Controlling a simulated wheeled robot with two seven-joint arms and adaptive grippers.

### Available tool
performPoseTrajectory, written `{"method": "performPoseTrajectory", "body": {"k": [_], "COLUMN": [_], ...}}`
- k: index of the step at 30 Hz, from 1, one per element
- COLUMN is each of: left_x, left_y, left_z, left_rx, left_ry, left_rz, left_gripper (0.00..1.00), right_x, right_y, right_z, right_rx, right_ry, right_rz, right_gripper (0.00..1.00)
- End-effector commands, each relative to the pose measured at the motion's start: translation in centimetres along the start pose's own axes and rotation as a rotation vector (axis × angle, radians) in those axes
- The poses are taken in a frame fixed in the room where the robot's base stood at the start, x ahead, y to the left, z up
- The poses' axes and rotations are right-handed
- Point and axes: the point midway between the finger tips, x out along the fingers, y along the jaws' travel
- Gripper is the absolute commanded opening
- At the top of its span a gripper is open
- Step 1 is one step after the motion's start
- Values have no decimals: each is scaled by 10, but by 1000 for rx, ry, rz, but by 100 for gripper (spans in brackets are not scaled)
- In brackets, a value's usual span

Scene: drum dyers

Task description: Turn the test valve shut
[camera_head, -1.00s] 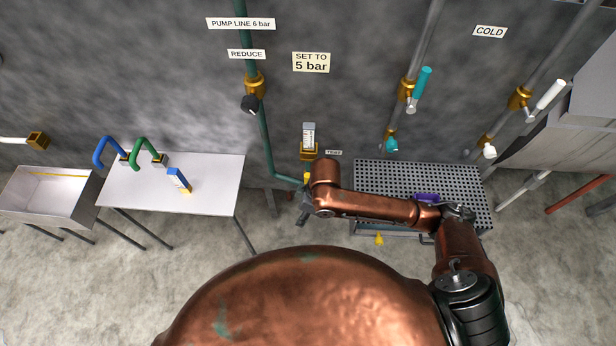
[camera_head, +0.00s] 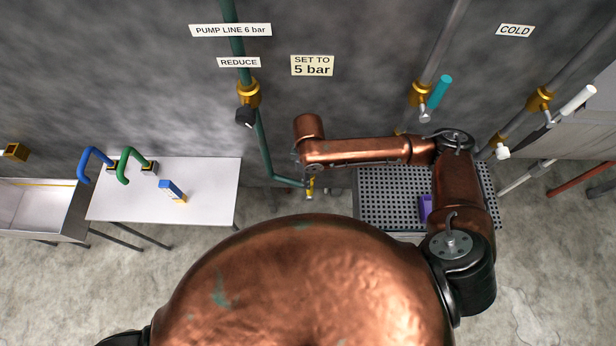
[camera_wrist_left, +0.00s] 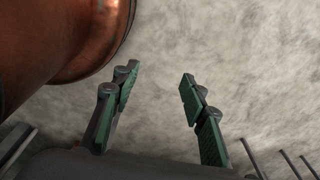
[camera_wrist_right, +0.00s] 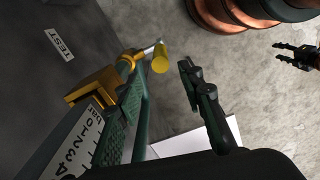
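The test valve's yellow handle (camera_wrist_right: 160,58) shows in the right wrist view on a short brass valve (camera_wrist_right: 131,58), below the "TEST" label (camera_wrist_right: 61,45). My right gripper (camera_wrist_right: 161,74) is open, with the handle at its fingertips, roughly between the two fingers. I cannot tell whether they touch. In the head view the yellow handle (camera_head: 310,186) shows just under my right arm's wrist, which hides most of the gripper. The gauge (camera_wrist_right: 75,150) lies close beside the left finger in the right wrist view. My left gripper (camera_wrist_left: 158,76) is open and empty above the floor.
A green pipe (camera_head: 264,145) with a black reducer knob (camera_head: 246,117) runs down left of my right wrist. A perforated grate (camera_head: 376,207) with a purple thing (camera_head: 425,208) lies right of the valve. A white table (camera_head: 215,190) stands left. Teal-handled (camera_head: 440,92) and white-handled (camera_head: 578,100) valves are at right.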

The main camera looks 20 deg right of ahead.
Motion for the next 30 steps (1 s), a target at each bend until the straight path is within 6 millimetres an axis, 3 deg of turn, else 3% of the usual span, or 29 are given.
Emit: {"method": "performPoseTrajectory", "body": {"k": [7, 13, 21, 26, 30], "left_x": [1, 3, 4, 4, 4], "left_y": [2, 1, -1, -1, 0], "left_z": [28, 29, 4, 4, 9], "left_rx": [-6, -6, -1, -1, -2], "left_ry": [-36, -36, -4, -4, -10], "left_rz": [1, 1, -1, -1, 0], "left_gripper": [40, 40, 40, 40, 40], "right_x": [38, 64, 74, 74, 74], "right_y": [0, 1, 1, 1, 1], "right_z": [7, 7, 5, 5, 5], "right_rx": [14, 13, 10, 9, 8], "right_ry": [-4, -2, -1, -1, -1], "right_rz": [-2, -1, 0, 0, 0], "right_gripper": [35, 35, 35, 34, 25]}}
